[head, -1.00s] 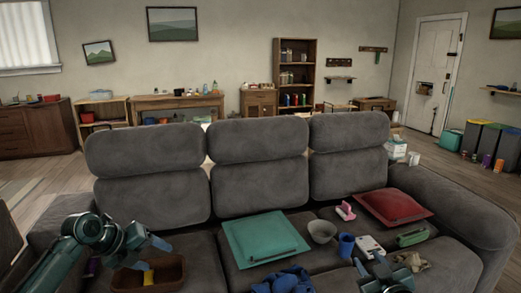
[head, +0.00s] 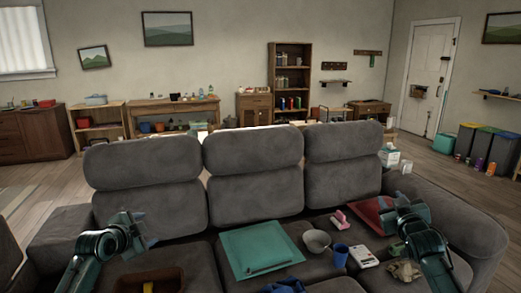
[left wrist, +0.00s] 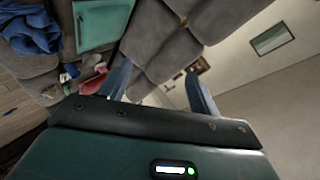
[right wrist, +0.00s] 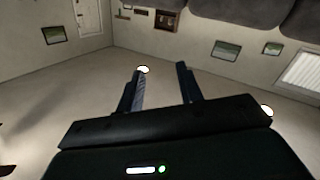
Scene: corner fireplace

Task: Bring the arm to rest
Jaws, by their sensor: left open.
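Bins (head: 487,143) stand far right.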

